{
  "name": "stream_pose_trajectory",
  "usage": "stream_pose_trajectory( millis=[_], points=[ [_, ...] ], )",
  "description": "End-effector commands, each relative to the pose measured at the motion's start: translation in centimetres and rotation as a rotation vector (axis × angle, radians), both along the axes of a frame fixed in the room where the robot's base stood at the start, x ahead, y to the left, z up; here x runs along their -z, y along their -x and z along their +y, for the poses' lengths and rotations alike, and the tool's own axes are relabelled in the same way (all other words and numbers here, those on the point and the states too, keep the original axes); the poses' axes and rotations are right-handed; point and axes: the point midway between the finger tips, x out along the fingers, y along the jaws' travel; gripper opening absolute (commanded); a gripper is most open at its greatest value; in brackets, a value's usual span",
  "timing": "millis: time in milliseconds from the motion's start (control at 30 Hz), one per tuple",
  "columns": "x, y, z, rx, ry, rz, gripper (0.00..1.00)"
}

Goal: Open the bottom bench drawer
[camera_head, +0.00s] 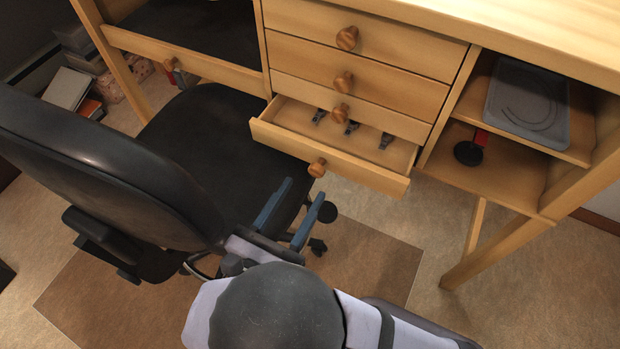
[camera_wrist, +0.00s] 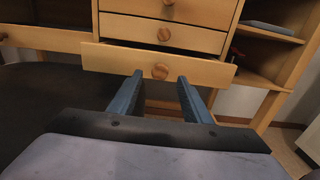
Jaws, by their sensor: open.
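The bottom bench drawer (camera_head: 330,152) is pulled partly out of the wooden bench, and several small dark metal items lie inside it. Its round wooden knob (camera_head: 317,167) is on the drawer front. The drawer front (camera_wrist: 200,66) and knob (camera_wrist: 160,72) also show in the wrist view. My gripper (camera_head: 298,200) is open and empty, in front of and below the knob. In the wrist view its two blue fingers (camera_wrist: 156,80) point toward the drawer, with the knob seen between the tips. The fingers appear apart from the knob.
Closed drawers (camera_head: 360,85) sit above the open one. A black office chair (camera_head: 130,150) stands at the left, close to my gripper. Shelves (camera_head: 530,165) at the right hold a grey tray (camera_head: 527,103). The floor below the drawer is clear.

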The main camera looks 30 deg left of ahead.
Motion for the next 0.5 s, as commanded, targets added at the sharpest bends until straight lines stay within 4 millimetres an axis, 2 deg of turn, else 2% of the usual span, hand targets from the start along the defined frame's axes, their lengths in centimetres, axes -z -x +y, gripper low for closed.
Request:
stream_pose_trajectory(
  millis=[233, 500],
  points=[
    [0.1, -3.3, -0.1, 0.004, -0.001, 0.000, 0.44],
    [0.0, -4.7, 0.0, 0.001, 0.000, 0.000, 0.44]
  ],
)
